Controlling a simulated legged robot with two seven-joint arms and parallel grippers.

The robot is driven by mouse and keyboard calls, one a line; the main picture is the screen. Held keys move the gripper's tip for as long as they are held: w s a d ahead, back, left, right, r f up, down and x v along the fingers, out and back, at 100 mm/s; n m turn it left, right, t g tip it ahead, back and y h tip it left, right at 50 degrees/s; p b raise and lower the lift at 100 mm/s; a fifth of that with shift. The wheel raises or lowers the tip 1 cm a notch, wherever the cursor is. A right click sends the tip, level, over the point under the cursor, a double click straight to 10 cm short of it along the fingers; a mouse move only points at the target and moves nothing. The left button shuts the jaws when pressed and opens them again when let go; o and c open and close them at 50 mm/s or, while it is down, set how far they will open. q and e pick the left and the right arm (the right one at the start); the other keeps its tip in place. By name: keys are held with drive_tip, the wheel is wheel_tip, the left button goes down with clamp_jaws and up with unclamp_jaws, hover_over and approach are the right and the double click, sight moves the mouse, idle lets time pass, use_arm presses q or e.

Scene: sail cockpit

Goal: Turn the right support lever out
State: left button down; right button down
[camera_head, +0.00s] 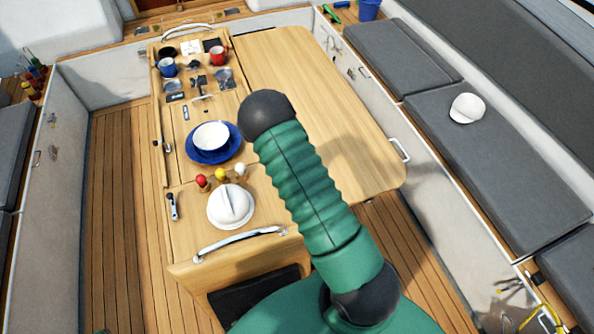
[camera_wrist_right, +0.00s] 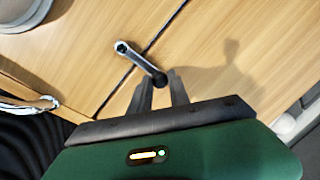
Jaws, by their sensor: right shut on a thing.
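The right support lever (camera_wrist_right: 141,62) is a short silver bar with a black knob at one end, lying on the wooden table top in the right wrist view. It lies across a dark seam between two panels. My right gripper (camera_wrist_right: 160,80) is shut on its black knob end. In the head view my green arm covers this lever and the gripper. A similar lever (camera_head: 173,206) lies on the left side of the table in the head view. My left gripper is in neither view.
A white domed object (camera_head: 230,207), three coloured knobs and a blue plate (camera_head: 206,154) with a white bowl stand on the table (camera_head: 300,80). A metal handrail (camera_head: 237,243) runs along its near edge. Grey cushioned benches (camera_head: 490,150) flank it.

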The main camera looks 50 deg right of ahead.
drive_tip(key=shift+s, duration=0.1)
drive_tip(key=c, duration=1.5)
unclamp_jaws()
drive_tip(key=shift+o, duration=1.2)
drive_tip(key=shift+r, duration=0.15)
wheel_tip(320, 180, up, 16)
drive_tip(key=s+a+b, duration=0.1)
drive_tip(key=a, duration=0.2)
drive_tip(key=shift+s+b, duration=0.2)
drive_tip(key=shift+b, duration=0.15)
drive_tip(key=shift+d, duration=0.2)
